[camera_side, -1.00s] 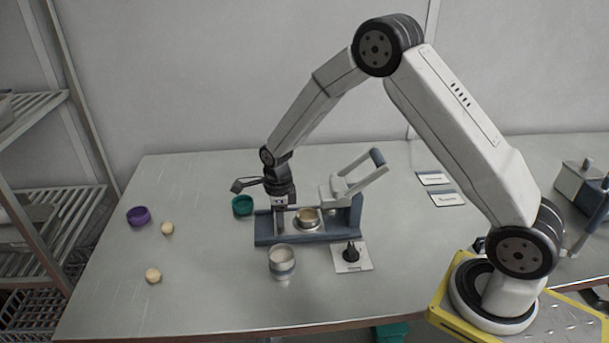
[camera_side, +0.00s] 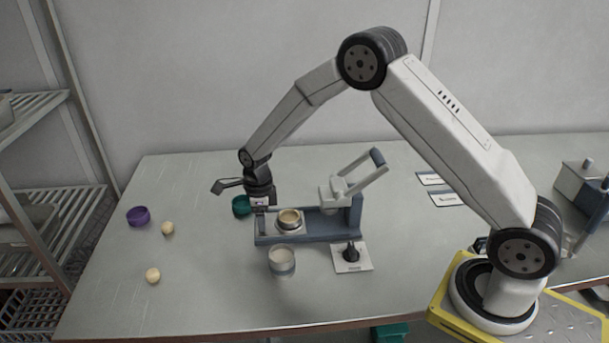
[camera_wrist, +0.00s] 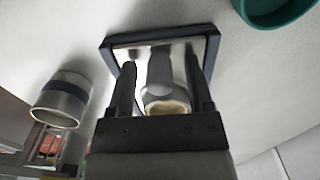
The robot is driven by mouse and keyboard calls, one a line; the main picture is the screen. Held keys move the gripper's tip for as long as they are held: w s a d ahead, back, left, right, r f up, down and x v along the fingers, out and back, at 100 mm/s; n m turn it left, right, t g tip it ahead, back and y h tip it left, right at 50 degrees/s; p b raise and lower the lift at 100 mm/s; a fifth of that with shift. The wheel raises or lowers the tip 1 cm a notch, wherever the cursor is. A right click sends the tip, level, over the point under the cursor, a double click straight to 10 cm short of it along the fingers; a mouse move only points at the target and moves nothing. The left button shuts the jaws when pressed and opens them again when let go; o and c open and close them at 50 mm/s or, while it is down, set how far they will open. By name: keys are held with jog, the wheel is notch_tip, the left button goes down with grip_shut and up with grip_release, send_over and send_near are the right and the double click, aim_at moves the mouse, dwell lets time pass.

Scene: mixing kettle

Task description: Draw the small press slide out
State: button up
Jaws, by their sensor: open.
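The press has a blue-grey base (camera_side: 322,238) with a pale lever head (camera_side: 333,192) at its right end. Its small slide (camera_side: 291,231) sits toward the base's left end, clear of the head, and carries a round metal cup with tan contents (camera_side: 290,217). My gripper (camera_side: 262,211) is low over the left end of the base. In the wrist view my open gripper (camera_wrist: 161,72) has one finger on each side of a grey upright part (camera_wrist: 162,65), with the tan-topped cup (camera_wrist: 166,105) behind it. Whether a finger touches that part cannot be told.
A banded metal cup (camera_side: 282,262) stands in front of the base, and a black knob on a plate (camera_side: 350,254) at front right. A teal bowl (camera_side: 241,205) is just behind my gripper. A purple bowl (camera_side: 138,216) and two dough balls (camera_side: 167,228) lie left; the table between is clear.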

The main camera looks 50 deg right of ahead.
jog(key=shift+r, duration=0.1)
jog(key=shift+r, duration=3.4)
notch_tip(320, 180, up, 7)
jog(key=shift+s, duration=0.1)
jog(key=s+d+f+n+t, duration=0.1)
jog(key=s+n, duration=1)
jog(key=n, duration=0.2)
jog(key=s+f+n+t, duration=0.1)
jog(key=s+f+n, duration=0.1)
jog(key=s+n, duration=0.9)
jog(key=shift+d+f+n+t, duration=0.3)
jog(key=shift+d+n, duration=0.1)
jog(key=shift+n, duration=1.1)
